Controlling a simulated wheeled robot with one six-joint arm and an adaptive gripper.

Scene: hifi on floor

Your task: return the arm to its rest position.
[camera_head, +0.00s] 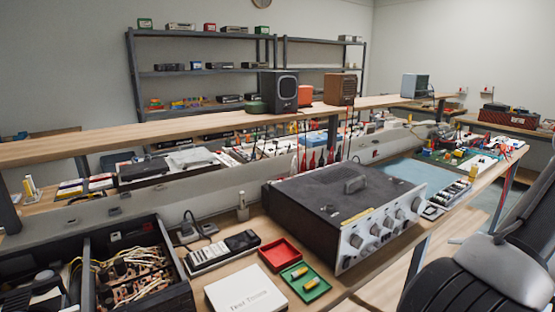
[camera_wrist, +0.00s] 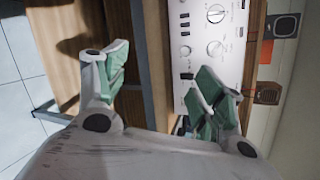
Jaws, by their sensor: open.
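My gripper (camera_wrist: 160,90) shows in the wrist view, with its two green-padded fingers spread wide apart and nothing between them. Past the fingers are the wooden bench edge (camera_wrist: 128,20) and the silver front panel of the amplifier (camera_wrist: 212,60), seen sideways. The right finger overlaps the panel in the picture; I cannot tell how near it is. There the amplifier (camera_head: 330,205), a dark box with a silver knobbed front, sits on the bench.
A red tray (camera_head: 280,254), a green tray (camera_head: 306,283) with small yellow-ended parts, a white box (camera_head: 245,292) and an open chassis (camera_head: 150,230) with wiring lie on the bench. A raised wooden shelf (camera_head: 200,128) runs behind.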

